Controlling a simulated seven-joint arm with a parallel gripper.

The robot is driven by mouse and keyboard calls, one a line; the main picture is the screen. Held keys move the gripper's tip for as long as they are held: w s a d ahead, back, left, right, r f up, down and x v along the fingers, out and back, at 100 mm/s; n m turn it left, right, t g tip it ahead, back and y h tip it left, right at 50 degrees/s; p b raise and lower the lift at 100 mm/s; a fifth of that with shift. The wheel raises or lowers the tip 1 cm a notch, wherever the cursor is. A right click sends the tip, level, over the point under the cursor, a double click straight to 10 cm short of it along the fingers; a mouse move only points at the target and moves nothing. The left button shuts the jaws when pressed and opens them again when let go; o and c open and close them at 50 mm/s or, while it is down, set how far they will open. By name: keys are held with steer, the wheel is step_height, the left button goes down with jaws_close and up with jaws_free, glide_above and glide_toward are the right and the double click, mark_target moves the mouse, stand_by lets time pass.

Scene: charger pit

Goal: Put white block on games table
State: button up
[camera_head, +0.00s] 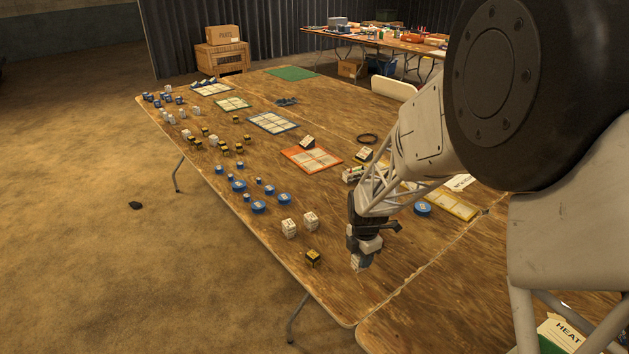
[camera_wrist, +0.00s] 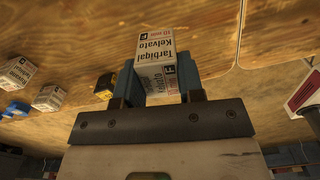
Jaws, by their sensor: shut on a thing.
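My gripper (camera_head: 363,251) points down over the near right part of the long wooden table (camera_head: 270,210), which carries game cards and small blocks. It is shut on a white block (camera_head: 357,265) with printed text. In the wrist view the white block (camera_wrist: 163,48) sits between the two blue-grey fingers of my gripper (camera_wrist: 160,84), its "Tarbigal Kelvato" label and an "F" showing. The block is at or just above the wood; I cannot tell whether it touches. Two other white blocks (camera_head: 289,228) (camera_head: 311,220) stand to the left of my gripper.
A black and yellow block (camera_head: 313,258) lies close to the left of my gripper. Blue discs (camera_head: 258,207), more blocks and an orange card (camera_head: 311,160) lie farther off. A yellow card (camera_head: 450,205) is to the right. Bare wood lies in front of my gripper.

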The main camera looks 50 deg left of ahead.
steer(key=s+a+n, duration=0.1)
steer(key=s+a, duration=0.1)
steer(key=s+a+n, duration=0.1)
steer(key=s+a, duration=0.2)
steer(key=shift+s+a, duration=0.15)
steer(key=shift+s, duration=0.15)
glide_above(325, 240)
steer(key=shift+a+f, duration=0.1)
steer(key=shift+f, duration=0.65)
stand_by(0.5)
steer(key=shift+f, duration=1.75)
steer(key=shift+f, duration=0.1)
steer(key=o, duration=0.9)
